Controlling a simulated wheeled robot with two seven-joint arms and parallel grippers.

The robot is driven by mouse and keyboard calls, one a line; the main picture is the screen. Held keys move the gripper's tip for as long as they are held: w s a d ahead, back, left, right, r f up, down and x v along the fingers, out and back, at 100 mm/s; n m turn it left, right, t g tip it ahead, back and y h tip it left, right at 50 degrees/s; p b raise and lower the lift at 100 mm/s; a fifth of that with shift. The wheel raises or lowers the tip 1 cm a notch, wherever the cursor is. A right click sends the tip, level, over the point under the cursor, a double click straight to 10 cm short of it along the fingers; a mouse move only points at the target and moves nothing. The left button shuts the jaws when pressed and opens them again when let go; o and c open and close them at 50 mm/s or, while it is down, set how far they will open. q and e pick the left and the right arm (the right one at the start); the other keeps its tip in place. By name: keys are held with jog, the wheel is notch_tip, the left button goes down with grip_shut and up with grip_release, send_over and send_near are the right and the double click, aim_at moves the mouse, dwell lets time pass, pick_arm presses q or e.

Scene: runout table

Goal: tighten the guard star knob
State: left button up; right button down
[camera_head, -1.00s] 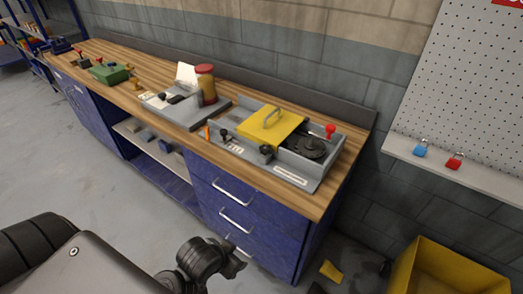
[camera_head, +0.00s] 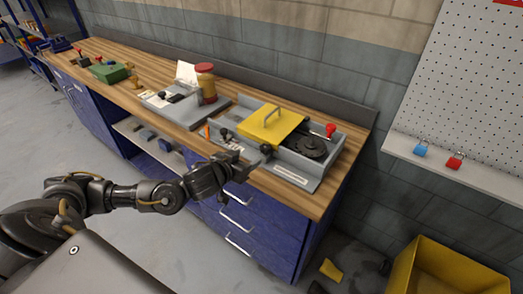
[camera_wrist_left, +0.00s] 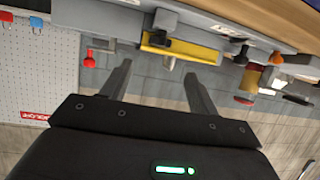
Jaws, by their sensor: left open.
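The machine with the yellow guard (camera_head: 272,125) sits at the right end of the bench. A black knob (camera_head: 266,150) stands at the guard's front edge and looks like the star knob. A second black knob (camera_head: 225,134) stands further left. My left gripper (camera_head: 243,165) is open and empty, just in front of the bench edge, apart from the nearer knob and to its left. In the left wrist view, the yellow guard (camera_wrist_left: 182,48) and a dark knob (camera_wrist_left: 159,37) show beyond the spread fingers (camera_wrist_left: 157,69). My right gripper is out of view.
A lever with a red ball (camera_head: 330,130) and a black disc (camera_head: 308,146) are right of the guard. A jar (camera_head: 206,84) stands on a grey plate left of it. Blue drawers (camera_head: 246,200) are below. A yellow bin (camera_head: 440,270) stands on the floor.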

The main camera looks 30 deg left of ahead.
aim_at(264, 149)
pick_arm(q)
jog(key=p+x, duration=0.3)
jog(key=x, duration=0.6)
jog(key=shift+w+f, duration=0.1)
jog(key=shift+w, duration=0.25)
jog(key=shift+w+f, duration=0.3)
jog(key=shift+w, duration=0.15)
